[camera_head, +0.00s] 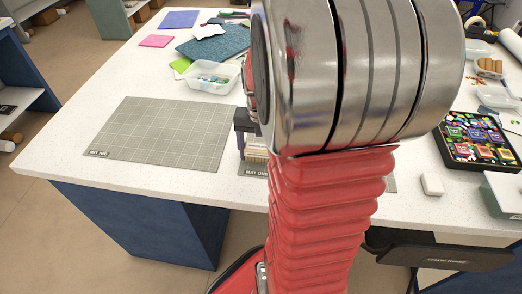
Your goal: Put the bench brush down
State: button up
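My arm's large metal and red links fill the middle of the view and hide most of my gripper (245,122). A dark purple-grey piece, seemingly a finger of it, shows at the arm's left edge. I cannot tell whether the bristles touch the mat.
Mat two (155,133) is bare, on the white table (60,165) to the left. A clear tub with glass pieces (211,78) stands behind it. A black tray of colourful jars (477,138) and a white block (432,184) are at right.

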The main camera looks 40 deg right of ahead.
aim_at(260, 147)
jog(key=shift+o, duration=1.4)
jog(key=shift+f, duration=0.2)
jog(key=shift+r, duration=0.2)
notch_tip(260, 147, up, 12)
jog(key=shift+r, duration=0.15)
jog(key=shift+a, duration=0.1)
jog(key=s+a+n+t, duration=0.1)
jog(key=a+n, duration=0.2)
jog(key=a, duration=0.4)
jog(key=s+a+r+n+t, duration=0.1)
jog(key=a+n, duration=0.3)
jog(key=a, duration=0.4)
jog(key=s+a+r+n+t, duration=0.1)
jog(key=s+a+n+t, duration=0.1)
jog(key=a, duration=0.5)
jog(key=shift+a+r+n+t, duration=0.2)
jog(key=shift+a+n+t, duration=0.1)
jog(key=shift+n+t, duration=0.4)
jog(key=shift+c, duration=0.7)
